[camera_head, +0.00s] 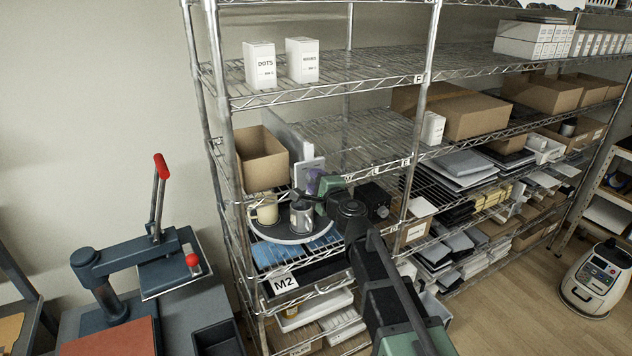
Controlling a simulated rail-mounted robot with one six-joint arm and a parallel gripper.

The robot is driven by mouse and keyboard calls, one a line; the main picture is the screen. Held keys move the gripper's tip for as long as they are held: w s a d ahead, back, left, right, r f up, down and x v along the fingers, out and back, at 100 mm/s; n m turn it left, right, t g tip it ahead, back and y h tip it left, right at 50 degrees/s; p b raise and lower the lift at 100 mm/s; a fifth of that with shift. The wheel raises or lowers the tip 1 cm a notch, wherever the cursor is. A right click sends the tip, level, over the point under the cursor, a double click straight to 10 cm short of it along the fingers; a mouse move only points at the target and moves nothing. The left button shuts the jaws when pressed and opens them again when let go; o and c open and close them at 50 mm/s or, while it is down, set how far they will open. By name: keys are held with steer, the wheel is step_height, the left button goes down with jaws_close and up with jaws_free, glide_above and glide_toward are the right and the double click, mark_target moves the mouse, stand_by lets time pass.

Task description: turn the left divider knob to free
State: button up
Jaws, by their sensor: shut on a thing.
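A pale upright divider panel (289,138) stands on the middle shelf, just right of an open cardboard box. A whitish plate (310,172) shows at its front lower end. My gripper (301,194) reaches in from the right, its fingers at the front foot of this divider, just above a grey mug. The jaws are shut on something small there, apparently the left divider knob. The knob itself is hidden by the fingers, so its turn position cannot be read. The grey mug (301,218) and a cream mug (266,209) stand upright on a round tray (278,236) below.
The cardboard box (262,158) stands left of the divider. A dark box (373,200) is right of my gripper. Wire shelf edges and posts surround the arm closely. A press (120,262) stands at left.

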stand_by(0.3)
steer(key=o, duration=0.9)
steer(key=v, duration=1)
steer(key=shift+s+d, duration=0.2)
steer(key=shift+s, duration=0.15)
